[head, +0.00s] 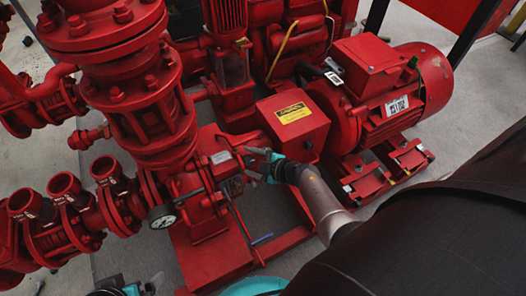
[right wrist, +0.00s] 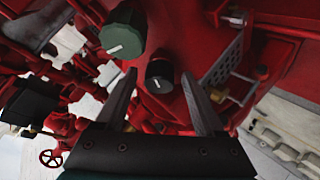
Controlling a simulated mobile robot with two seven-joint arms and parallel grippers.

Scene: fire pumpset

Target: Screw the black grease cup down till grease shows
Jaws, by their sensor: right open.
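The black grease cup (right wrist: 160,76) is a short dark knob with a white mark on its face. In the right wrist view it sits on the red pump housing between the fingertips of my right gripper (right wrist: 159,86). The fingers are spread open on either side; I cannot tell whether either touches it. A larger dark green cup (right wrist: 122,34), also with a white mark, is up and left of it. In the head view my right gripper (head: 252,166) is at the red pump; I cannot make out the cups there. Part of my left gripper (head: 125,289) shows at the bottom edge, its fingers unclear.
A red box with a yellow label (head: 293,119) stands just beyond my right gripper. The red motor (head: 400,90) is at the right. A pressure gauge (head: 162,216) and red pipe fittings (head: 65,225) are at the left. A perforated guard (right wrist: 222,70) is close to the right finger.

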